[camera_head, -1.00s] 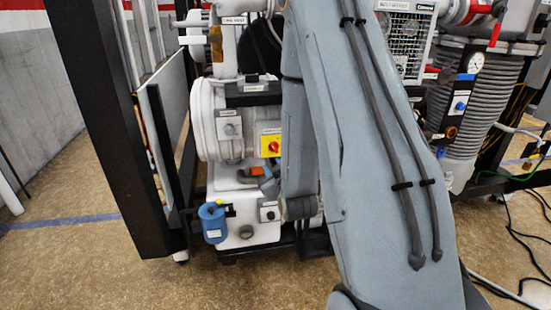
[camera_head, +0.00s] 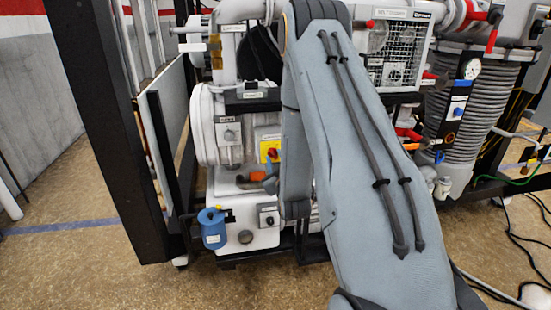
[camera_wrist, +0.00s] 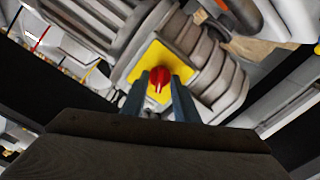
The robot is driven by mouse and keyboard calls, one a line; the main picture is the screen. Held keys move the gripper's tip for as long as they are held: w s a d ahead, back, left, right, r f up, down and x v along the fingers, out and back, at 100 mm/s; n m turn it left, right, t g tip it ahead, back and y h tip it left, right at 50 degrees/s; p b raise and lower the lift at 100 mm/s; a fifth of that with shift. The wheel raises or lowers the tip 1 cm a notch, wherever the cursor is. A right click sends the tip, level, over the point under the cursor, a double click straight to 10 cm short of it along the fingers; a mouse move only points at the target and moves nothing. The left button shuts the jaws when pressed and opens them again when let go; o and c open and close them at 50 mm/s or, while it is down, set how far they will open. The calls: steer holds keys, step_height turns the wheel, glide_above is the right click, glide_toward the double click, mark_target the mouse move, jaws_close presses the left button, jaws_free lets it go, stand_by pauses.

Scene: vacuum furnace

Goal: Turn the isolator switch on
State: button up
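The isolator switch is a red rotary knob (camera_wrist: 159,76) on a yellow plate (camera_wrist: 151,61), fixed to a grey ribbed housing. In the wrist view a pale mark shows at the knob's lower side. In the head view the red knob (camera_head: 271,153) and the yellow plate (camera_head: 264,135) show just left of my arm, which covers the plate's right part. My gripper (camera_wrist: 158,88) is open, its two blue-grey fingers apart, with one on each side of the knob's lower part in the wrist view. I cannot tell whether they touch it.
A grey control box (camera_head: 229,132) is left of the switch. A blue canister (camera_head: 212,227) and a small box with a dial (camera_head: 268,215) are lower. A black frame post (camera_head: 105,130) stands left, a ribbed grey column (camera_head: 486,105) right. Open floor lies in front.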

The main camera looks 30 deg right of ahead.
steer(key=shift+w, duration=0.1)
jaws_close()
steer(key=shift+m, duration=0.3)
steer(key=m+b, duration=0.2)
steer(key=m, duration=0.3)
steer(key=m+b, duration=0.1)
steer(key=m, duration=0.5)
steer(key=shift+a+b, duration=0.1)
steer(key=shift+b, duration=0.25)
steer(key=shift+m, duration=0.3)
jaws_free()
